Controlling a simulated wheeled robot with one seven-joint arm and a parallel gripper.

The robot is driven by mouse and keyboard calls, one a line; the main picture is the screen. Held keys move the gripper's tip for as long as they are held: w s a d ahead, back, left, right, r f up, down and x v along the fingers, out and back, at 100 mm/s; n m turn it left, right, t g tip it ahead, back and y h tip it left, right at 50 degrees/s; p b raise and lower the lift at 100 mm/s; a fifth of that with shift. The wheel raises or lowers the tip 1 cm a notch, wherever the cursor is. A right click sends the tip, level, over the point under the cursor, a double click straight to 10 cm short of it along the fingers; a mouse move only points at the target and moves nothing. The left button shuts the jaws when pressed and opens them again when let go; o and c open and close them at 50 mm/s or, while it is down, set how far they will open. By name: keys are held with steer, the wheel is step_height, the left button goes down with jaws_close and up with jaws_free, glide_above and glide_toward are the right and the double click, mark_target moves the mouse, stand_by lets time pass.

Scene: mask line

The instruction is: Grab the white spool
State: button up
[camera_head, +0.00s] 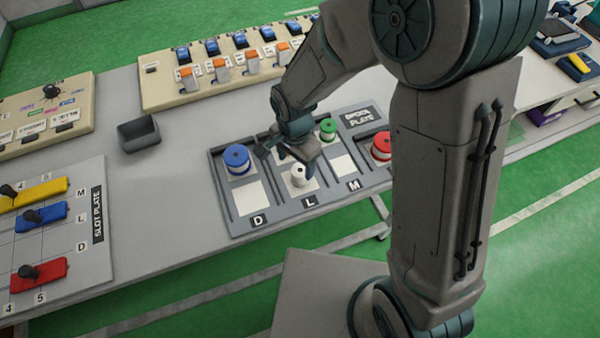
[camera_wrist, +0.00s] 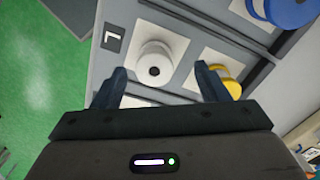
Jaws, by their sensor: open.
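The white spool (camera_head: 298,175) stands upright on a white square in the L column of the spool plate (camera_head: 238,221). In the wrist view the white spool (camera_wrist: 154,66) shows from above, just beyond and between the fingertips. My gripper (camera_wrist: 159,76) is open and empty, its two dark fingers apart. In the head view my gripper (camera_head: 282,155) is just behind and above the white spool, partly hiding the plate's middle. I cannot tell whether a finger touches the spool.
On the plate, a blue spool (camera_head: 237,158) stands left, a green spool (camera_head: 328,129) behind right and a red spool (camera_head: 381,147) right. A yellow spool (camera_wrist: 232,86) is near the right finger in the wrist view. A grey bin (camera_head: 139,134) stands left; table between is clear.

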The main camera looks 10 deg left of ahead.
mark_target(301, 170)
steer(key=f, duration=0.2)
steer(key=d+f+p, duration=0.1)
steer(key=f, duration=0.1)
steer(key=shift+w+d, duration=0.1)
steer(key=shift+w, duration=0.05)
steer(key=shift+f, duration=0.75)
steer(key=c, duration=1.1)
